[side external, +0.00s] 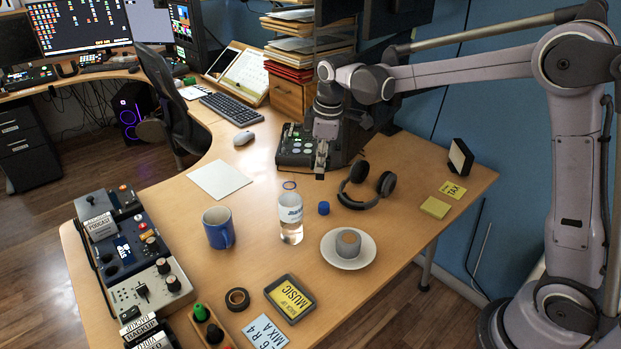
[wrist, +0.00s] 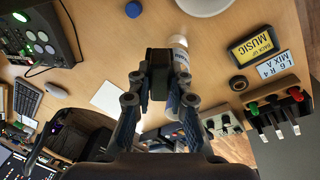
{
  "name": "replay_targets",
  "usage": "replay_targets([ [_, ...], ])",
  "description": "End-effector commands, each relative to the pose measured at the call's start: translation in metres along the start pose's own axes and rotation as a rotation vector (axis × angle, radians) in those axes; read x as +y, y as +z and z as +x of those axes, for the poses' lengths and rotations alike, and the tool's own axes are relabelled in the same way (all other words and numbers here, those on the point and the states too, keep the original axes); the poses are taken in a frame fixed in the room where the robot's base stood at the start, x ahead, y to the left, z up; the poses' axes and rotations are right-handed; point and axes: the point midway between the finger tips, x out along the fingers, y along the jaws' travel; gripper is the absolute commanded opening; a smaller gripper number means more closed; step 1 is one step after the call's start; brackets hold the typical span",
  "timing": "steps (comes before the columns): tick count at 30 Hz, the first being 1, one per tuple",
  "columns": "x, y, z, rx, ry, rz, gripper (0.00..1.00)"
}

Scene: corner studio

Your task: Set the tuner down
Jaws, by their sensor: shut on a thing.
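My gripper (side external: 321,152) hangs above the desk (side external: 262,258), between the dark control unit and the headphones. In the wrist view its fingers (wrist: 160,78) are closed on a small dark block, apparently the tuner (wrist: 160,66). In the side view the tuner (side external: 320,170) is a small, narrow shape at the fingertips, partly hidden by the gripper. It appears to be held clear of the desk top. Its face and markings cannot be made out.
Around the gripper are black headphones (side external: 366,186), a clear bottle (side external: 290,222), a blue cap (side external: 323,208), a cup on a saucer (side external: 340,263) and a control unit (side external: 292,147). A blue mug (side external: 217,230) and white paper (side external: 219,179) are left. Bare desk lies between paper and bottle.

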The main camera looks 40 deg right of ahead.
Motion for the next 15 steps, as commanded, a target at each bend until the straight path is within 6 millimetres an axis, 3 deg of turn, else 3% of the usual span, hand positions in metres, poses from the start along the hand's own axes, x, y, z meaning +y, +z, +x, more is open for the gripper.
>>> replay_targets([
  [6,-0.028,0.02,-0.022,-0.036,0.025,0.247,0.0],
  [15,-0.051,0.039,-0.036,-0.067,0.046,0.473,0.0],
])
